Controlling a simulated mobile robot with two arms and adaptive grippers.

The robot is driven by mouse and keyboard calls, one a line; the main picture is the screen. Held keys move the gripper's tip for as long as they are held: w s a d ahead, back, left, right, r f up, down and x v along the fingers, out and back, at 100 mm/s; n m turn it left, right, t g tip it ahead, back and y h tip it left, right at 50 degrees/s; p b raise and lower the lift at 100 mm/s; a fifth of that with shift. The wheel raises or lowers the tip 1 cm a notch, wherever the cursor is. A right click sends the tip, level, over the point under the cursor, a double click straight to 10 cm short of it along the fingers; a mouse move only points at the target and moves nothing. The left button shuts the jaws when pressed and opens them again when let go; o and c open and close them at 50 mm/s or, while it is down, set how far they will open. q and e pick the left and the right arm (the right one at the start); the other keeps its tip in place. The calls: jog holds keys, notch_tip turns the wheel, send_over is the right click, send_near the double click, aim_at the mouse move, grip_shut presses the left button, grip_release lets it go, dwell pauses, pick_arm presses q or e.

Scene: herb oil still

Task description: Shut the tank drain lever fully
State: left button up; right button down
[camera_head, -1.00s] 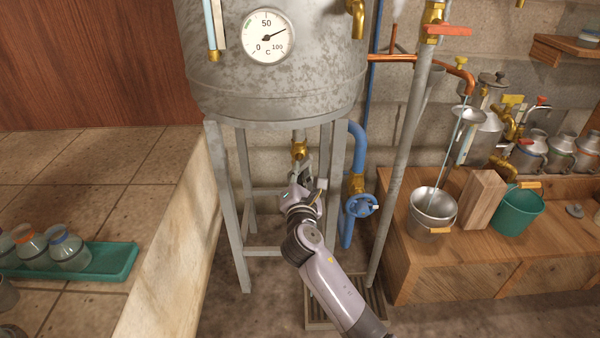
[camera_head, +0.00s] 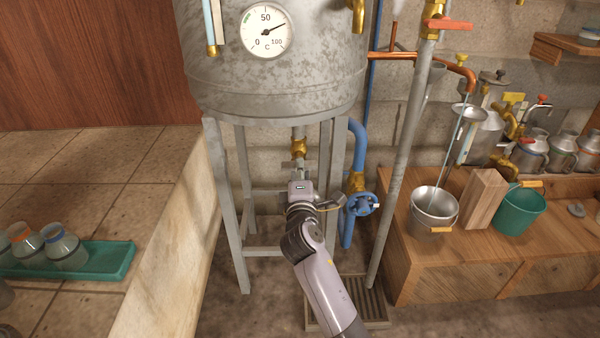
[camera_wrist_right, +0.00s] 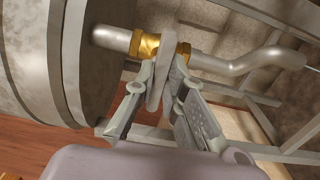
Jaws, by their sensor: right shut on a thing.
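The grey metal tank (camera_head: 275,85) stands on a frame of grey legs. Its drain valve (camera_head: 299,148) is brass and sits on the pipe under the tank; it also shows in the right wrist view (camera_wrist_right: 151,46). My right gripper (camera_head: 298,170) is just below this valve. In the right wrist view my right gripper (camera_wrist_right: 160,92) is shut on the grey drain lever (camera_wrist_right: 157,82), with a finger on each side of it. In the head view my gripper and wrist mostly hide the lever, so I cannot tell its exact angle. My left gripper is not in view.
A blue pipe with a blue handwheel (camera_head: 362,204) is close to the right of my wrist. A floor grate (camera_head: 372,300) lies below. A wooden bench (camera_head: 480,255) with pots and a green bucket (camera_head: 520,212) stands right. A tiled counter (camera_head: 90,180) is left.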

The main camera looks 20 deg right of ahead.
jog(key=shift+f+m, duration=0.1)
jog(key=shift+m, duration=0.4)
jog(key=c, duration=1.7)
grip_release()
jog(key=shift+o, duration=0.2)
jog(key=shift+s, duration=0.1)
jog(key=v, duration=0.7)
jog(key=shift+s+a, duration=0.1)
jog(key=shift+s, duration=0.05)
